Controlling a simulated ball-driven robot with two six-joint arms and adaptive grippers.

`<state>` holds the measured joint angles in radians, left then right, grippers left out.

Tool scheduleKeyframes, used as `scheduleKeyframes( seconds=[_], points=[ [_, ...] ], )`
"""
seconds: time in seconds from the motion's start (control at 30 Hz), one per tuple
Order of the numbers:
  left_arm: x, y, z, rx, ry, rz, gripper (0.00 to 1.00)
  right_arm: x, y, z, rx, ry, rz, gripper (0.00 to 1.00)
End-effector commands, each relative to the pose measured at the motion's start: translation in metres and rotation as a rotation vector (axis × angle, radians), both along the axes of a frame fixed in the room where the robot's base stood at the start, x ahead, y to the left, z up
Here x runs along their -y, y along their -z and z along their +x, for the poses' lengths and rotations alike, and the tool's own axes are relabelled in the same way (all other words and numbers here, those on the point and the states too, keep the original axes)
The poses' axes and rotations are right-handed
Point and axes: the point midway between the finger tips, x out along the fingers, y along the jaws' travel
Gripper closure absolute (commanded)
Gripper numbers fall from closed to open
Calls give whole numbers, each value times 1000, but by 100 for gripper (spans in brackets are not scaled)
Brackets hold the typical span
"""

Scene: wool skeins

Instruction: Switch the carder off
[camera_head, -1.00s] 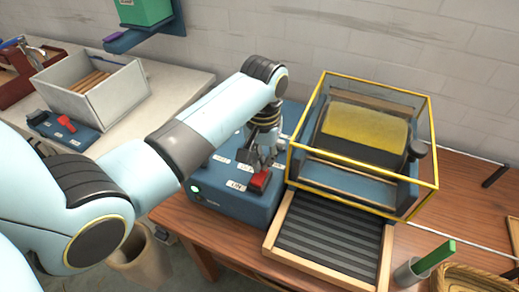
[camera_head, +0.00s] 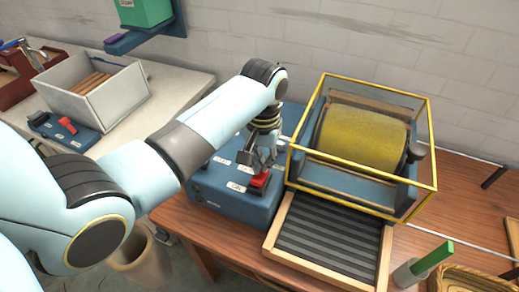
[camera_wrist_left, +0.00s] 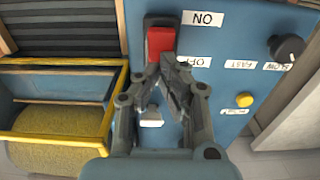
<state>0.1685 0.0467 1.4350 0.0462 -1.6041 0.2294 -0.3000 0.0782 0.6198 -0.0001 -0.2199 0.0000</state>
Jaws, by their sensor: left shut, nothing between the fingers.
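The carder (camera_head: 360,135) stands at the back right, with a yellow drum inside a yellow-framed guard. Its blue control box (camera_head: 225,200) is to the left. A red rocker switch (camera_head: 260,180) sits on the box top, and the wrist view shows it (camera_wrist_left: 160,40) between labels reading ON and OFF. My left gripper (camera_head: 254,167) is shut and empty, its fingertips (camera_wrist_left: 172,62) right at the OFF-side end of the switch. I cannot tell whether they touch it. My right gripper is out of view.
A black knob (camera_wrist_left: 286,47) and a yellow button (camera_wrist_left: 244,100) share the panel. A slatted feed tray (camera_head: 325,240) lies before the carder. Another red switch on a blue base (camera_head: 67,125) and a grey box (camera_head: 95,90) stand on the left table.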

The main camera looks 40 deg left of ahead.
Motion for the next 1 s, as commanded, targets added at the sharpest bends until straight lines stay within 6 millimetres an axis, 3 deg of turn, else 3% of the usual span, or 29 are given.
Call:
scheduleKeyframes(
  seconds=[0.1,0.6,1.0],
  points=[
    [0,-16,0,1,0,0,100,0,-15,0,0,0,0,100],
    [0,-54,0,2,0,0,100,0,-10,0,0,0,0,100],
    [0,-58,0,0,0,0,100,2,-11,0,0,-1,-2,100]
  ],
)
